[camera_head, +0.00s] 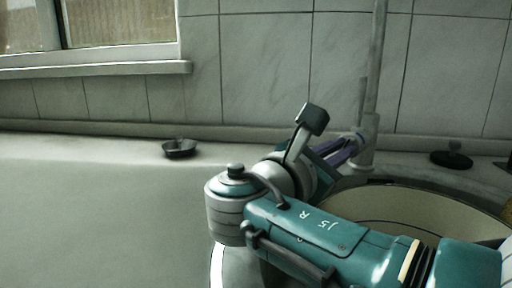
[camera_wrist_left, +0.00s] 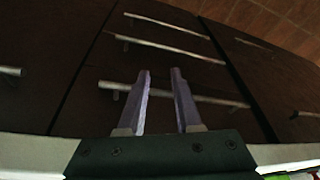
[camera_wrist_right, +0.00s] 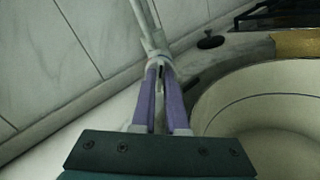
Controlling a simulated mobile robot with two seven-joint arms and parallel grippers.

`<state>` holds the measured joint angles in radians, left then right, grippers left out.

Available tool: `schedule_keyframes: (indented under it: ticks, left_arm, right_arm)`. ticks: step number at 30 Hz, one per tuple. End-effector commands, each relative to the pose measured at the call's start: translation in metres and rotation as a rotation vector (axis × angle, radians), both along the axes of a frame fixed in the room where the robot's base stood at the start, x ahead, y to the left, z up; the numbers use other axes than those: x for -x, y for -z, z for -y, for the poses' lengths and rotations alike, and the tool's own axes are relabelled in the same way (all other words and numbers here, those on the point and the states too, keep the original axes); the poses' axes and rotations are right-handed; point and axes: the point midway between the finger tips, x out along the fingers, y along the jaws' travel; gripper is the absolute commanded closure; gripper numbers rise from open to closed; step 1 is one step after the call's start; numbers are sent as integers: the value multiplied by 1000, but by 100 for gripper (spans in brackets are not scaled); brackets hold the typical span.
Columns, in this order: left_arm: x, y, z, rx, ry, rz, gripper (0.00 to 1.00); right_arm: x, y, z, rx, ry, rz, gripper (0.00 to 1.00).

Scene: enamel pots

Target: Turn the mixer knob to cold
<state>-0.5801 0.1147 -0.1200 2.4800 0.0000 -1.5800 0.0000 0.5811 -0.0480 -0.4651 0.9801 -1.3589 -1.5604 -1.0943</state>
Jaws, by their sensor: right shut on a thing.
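The grey mixer (camera_head: 369,145) stands by the wall behind a round cream basin, its tall pipe rising out of the head view. Its small knob (camera_head: 358,136) is on the left side of the body. My right gripper (camera_head: 352,147) reaches it from the front left, its purple fingers closed on the knob. In the right wrist view the fingers (camera_wrist_right: 161,68) meet at the mixer body (camera_wrist_right: 157,48) and hide most of the knob. Its turn angle cannot be told. My left gripper (camera_wrist_left: 161,72) is open and empty, facing dark cabinet fronts; it is outside the head view.
The cream basin (camera_head: 385,205) lies right of and below my right gripper. A small dark dish (camera_head: 180,150) sits on the counter at left, and a black round object (camera_head: 452,158) at right. Bar handles (camera_wrist_left: 190,95) are near my left gripper.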

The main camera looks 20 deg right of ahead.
Motion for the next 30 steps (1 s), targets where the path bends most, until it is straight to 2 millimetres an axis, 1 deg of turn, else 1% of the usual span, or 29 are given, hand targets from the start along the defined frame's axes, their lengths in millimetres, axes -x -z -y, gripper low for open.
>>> schedule_keyframes:
  ticks: [6, 12, 18, 30]
  left_arm:
    - [0, 5, 0, 1, -1, 0, 67]
    - [0, 7, 0, 1, -1, 0, 67]
    - [0, 7, -1, -2, 1, 0, 67]
    - [0, 8, -2, -9, 6, 0, 67]
  right_arm:
    - [0, 1, 0, -59, -1, 135, 100]
    - [1, 0, 0, -94, 0, 213, 100]
    - [1, 0, 0, -110, -1, 250, 100]
    - [1, 0, 0, -114, 0, 258, 100]
